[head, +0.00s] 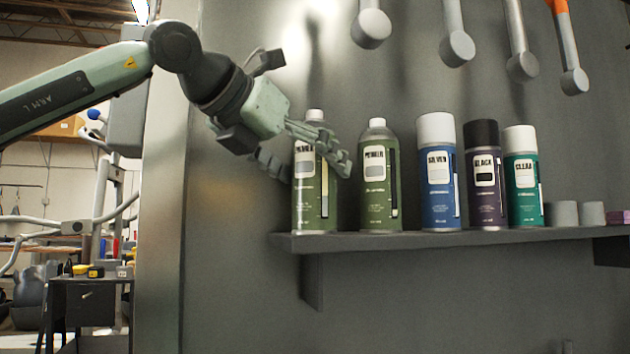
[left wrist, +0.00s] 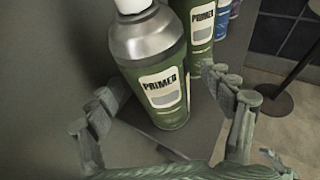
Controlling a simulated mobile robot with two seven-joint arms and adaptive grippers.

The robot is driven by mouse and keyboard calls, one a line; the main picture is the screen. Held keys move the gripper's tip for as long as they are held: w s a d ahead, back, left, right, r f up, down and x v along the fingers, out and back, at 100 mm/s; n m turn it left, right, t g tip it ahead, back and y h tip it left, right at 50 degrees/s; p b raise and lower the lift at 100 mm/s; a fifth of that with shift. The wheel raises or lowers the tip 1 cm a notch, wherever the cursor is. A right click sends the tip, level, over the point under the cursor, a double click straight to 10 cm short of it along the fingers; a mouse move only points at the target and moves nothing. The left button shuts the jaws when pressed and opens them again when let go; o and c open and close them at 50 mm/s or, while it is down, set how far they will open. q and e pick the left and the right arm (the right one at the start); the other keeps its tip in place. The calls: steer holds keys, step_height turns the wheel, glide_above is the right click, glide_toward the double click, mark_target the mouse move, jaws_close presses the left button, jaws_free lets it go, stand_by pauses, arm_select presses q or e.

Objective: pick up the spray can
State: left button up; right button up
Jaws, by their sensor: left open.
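A green "PRIMER" spray can (head: 313,212) stands upright at the left end of the shelf, partly hidden by my gripper. It fills the middle of the left wrist view (left wrist: 158,90), its pale cap cut off by the top edge. My left gripper (head: 312,168) is open in front of the can's upper part. In the left wrist view the fingers (left wrist: 160,108) show on either side of the can, with gaps visible beside it. I cannot tell whether any finger touches it. My right gripper is not in view.
A second green primer can (head: 379,205) stands close on the right, then a blue can (head: 438,200), a dark can (head: 485,205) and a teal can (head: 525,200). The grey shelf (head: 400,240) ends just left of the first can. Grey tools (head: 457,48) hang above.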

mark_target(315, 112)
arm_select(q)
steer(key=shift+x, duration=0.75)
steer(key=shift+c, duration=0.6)
steer(key=shift+r, duration=0.1)
steer(key=c, duration=1.3)
steer(key=shift+r, duration=0.35)
step_height(315, 112, up, 9)
steer(key=shift+f+p, duration=0.2)
steer(key=shift+p, duration=0.95)
steer(key=shift+r, duration=0.4)
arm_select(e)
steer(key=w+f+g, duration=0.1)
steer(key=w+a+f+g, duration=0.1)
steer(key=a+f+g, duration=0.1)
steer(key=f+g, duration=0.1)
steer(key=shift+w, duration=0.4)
